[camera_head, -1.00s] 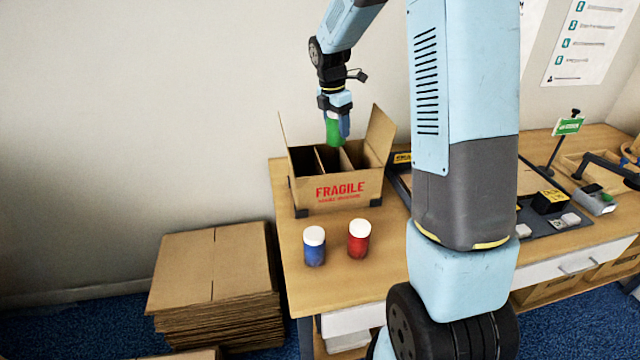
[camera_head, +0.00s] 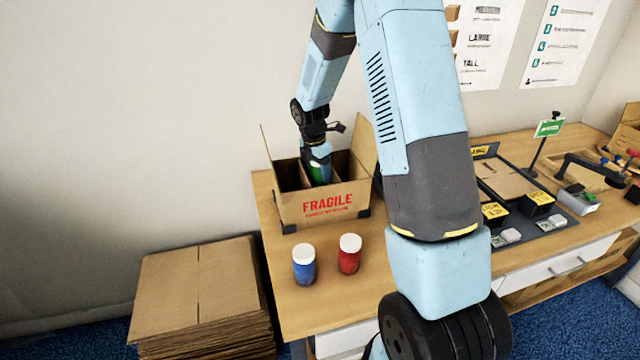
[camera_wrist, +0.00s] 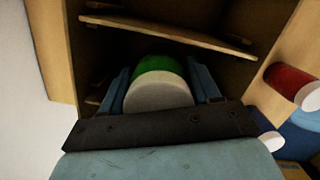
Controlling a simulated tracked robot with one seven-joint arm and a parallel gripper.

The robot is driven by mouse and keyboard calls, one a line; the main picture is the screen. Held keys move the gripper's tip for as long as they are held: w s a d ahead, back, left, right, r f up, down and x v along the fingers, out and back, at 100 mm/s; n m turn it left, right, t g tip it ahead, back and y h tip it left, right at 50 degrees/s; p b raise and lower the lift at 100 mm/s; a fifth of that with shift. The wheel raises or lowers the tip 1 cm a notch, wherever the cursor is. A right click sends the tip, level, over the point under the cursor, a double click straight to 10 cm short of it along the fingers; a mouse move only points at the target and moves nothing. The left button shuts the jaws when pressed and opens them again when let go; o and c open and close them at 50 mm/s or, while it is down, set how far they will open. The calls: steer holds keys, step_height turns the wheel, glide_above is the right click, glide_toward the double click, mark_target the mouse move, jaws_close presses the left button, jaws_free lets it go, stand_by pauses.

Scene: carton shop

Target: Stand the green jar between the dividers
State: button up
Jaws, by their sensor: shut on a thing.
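The green jar (camera_head: 317,173) is in my gripper (camera_head: 318,160), lowered into the open carton (camera_head: 290,207) marked FRAGILE. In the wrist view the jar (camera_wrist: 158,84) shows its white lid towards the camera, with a blue finger of my gripper (camera_wrist: 160,88) on each side. A cardboard divider (camera_wrist: 170,34) runs across the carton beyond the jar. In the head view a divider (camera_head: 304,175) shows just left of the jar. The jar's lower part is hidden, so I cannot tell whether it touches the carton floor.
A blue jar (camera_head: 304,266) and a red jar (camera_head: 349,254) with white lids stand on the table in front of the carton. Raised carton flaps (camera_head: 364,148) stand at its sides. Flat cardboard (camera_head: 200,290) is stacked left of the table. A work mat with yellow-labelled black blocks (camera_head: 537,204) lies right.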

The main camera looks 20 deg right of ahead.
mark_target(319, 184)
steer(key=shift+f, duration=2.5)
steer(key=shift+f, duration=0.25)
steer(key=shift+s+f, duration=0.15)
steer(key=shift+f, duration=0.2)
steer(key=o, duration=1.3)
steer(key=shift+s+f, duration=0.15)
